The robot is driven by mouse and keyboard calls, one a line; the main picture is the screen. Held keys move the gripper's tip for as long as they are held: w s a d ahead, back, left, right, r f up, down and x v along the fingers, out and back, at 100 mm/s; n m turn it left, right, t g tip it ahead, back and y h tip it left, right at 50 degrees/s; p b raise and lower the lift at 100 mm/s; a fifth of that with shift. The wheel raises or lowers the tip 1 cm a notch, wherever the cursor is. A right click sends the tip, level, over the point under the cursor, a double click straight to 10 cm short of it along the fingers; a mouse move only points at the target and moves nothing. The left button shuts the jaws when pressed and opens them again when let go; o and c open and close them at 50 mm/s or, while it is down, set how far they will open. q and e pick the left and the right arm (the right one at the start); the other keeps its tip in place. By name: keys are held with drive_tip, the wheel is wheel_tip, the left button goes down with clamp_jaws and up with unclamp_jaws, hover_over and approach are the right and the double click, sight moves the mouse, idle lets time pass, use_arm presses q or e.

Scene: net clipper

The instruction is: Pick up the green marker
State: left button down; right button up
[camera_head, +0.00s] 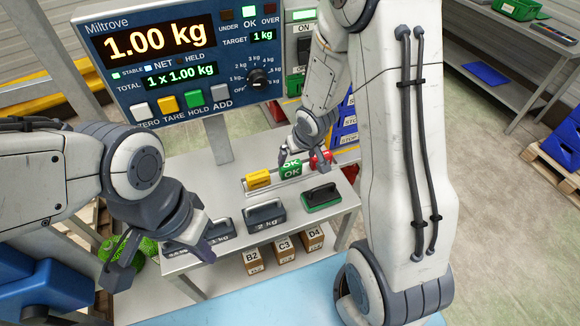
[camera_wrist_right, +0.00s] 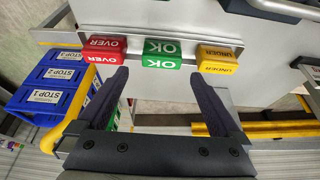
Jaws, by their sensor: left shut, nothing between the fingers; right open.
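The green OK marker (camera_head: 291,170) sits on a rail on the bench, between the yellow marker (camera_head: 258,180) and the red marker (camera_head: 321,160). In the right wrist view the green marker (camera_wrist_right: 163,54) lies ahead of and between my right gripper's fingers. My right gripper (camera_head: 305,160) is open and empty, close to the markers; its fingers (camera_wrist_right: 158,82) stop just short of the row in the right wrist view. My left gripper (camera_head: 121,266) is shut and empty at the lower left, away from the markers.
A scale display (camera_head: 180,60) reading 1.00 kg stands behind the bench. Dark weights (camera_head: 265,216) and a green-based block (camera_head: 321,197) sit in front of the rail. Small boxes (camera_head: 283,247) are below. Blue bins (camera_wrist_right: 50,82) stand left in the wrist view.

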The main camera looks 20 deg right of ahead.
sight(291, 165)
drive_tip(key=b+x, duration=0.2)
drive_tip(key=x, duration=0.2)
drive_tip(key=shift+f, duration=0.2)
drive_tip(key=b+x, duration=0.1)
drive_tip(key=x, duration=0.2)
drive_tip(key=b+x, duration=0.2)
drive_tip(key=x, duration=0.1)
drive_tip(key=shift+w+a+r, duration=0.1)
drive_tip(key=shift+w+r, duration=0.05)
drive_tip(key=shift+w, duration=0.1)
drive_tip(key=shift+r, duration=0.1)
drive_tip(key=c, duration=1.1)
drive_tip(key=shift+r, duration=0.15)
